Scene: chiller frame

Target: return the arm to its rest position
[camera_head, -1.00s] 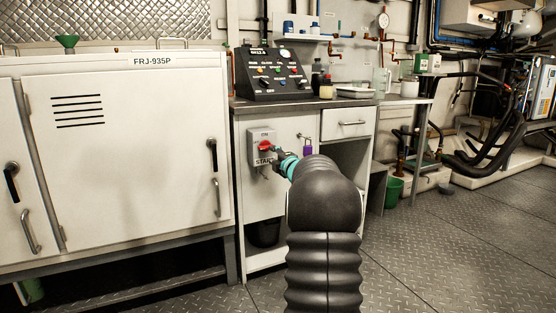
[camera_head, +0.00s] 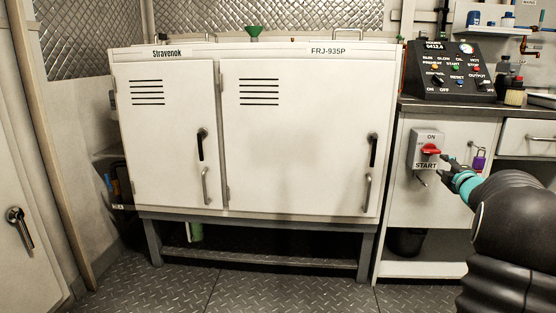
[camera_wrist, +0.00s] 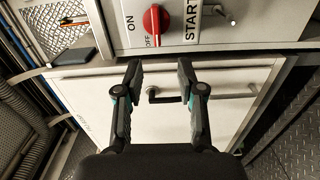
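My arm reaches in from the lower right of the head view, its dark links partly cut off by the frame. My gripper (camera_head: 449,167) is in front of the grey switch box with the red knob (camera_head: 431,150), labelled ON and START. In the wrist view my gripper (camera_wrist: 160,78) has its two dark fingers apart with nothing between them. The red knob (camera_wrist: 155,19) shows beyond the fingertips, clear of both fingers. Whether the fingers touch the box cannot be told from the head view.
White cabinets (camera_head: 300,150) with black handles fill the middle. A control panel (camera_head: 455,72) and bottles (camera_head: 515,92) stand on the bench right of them. A purple padlock (camera_head: 479,163) hangs beside the switch box. The metal floor (camera_head: 290,290) in front is clear.

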